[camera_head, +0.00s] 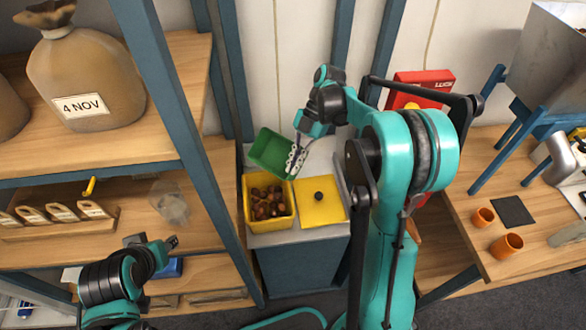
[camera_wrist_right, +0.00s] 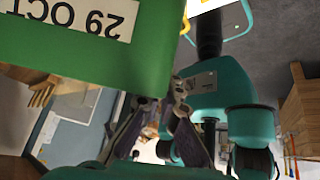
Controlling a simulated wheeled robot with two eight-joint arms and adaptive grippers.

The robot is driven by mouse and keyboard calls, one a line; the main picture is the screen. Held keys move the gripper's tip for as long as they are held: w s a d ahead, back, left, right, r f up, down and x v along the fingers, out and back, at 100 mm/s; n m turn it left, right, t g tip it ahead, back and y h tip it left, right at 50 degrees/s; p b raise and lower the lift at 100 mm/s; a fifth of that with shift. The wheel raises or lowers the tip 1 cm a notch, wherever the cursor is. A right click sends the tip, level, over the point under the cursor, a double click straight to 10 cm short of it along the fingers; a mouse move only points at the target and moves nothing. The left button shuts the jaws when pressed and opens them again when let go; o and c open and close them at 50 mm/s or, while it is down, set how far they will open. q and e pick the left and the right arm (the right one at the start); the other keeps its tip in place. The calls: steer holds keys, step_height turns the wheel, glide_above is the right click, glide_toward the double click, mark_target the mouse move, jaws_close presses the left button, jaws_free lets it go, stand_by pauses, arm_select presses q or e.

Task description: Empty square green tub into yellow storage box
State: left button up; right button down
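The square green tub (camera_head: 272,152) is held up just behind and above the yellow storage box (camera_head: 248,215). It looks tilted, and no chestnuts show in the visible part of its inside. My right gripper (camera_head: 297,157) is shut on the tub's right side. In the right wrist view the green tub (camera_wrist_right: 120,58) fills the upper left with an upside-down "29 OCT" label, its wall at the gripper's fingers (camera_wrist_right: 176,95). The box is open with brown chestnuts (camera_head: 268,203) in it. My left gripper (camera_head: 158,245) is near the left shelf, away from both; its opening is unclear.
A yellow lid (camera_head: 322,208) with a black knob lies right of the box on the grey cabinet. A shelf with a sack (camera_head: 85,80) marked "4 NOV" stands left. A blue post (camera_head: 195,140) stands between shelf and cabinet. A wooden table (camera_head: 475,250) with orange cups is right.

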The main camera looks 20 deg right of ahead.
steer(key=s+a+r+p, duration=0.2)
steer(key=s+r+p, duration=0.2)
steer(key=s+r, duration=0.1)
steer(key=shift+s+r, duration=0.25)
steer(key=shift+r, duration=0.65)
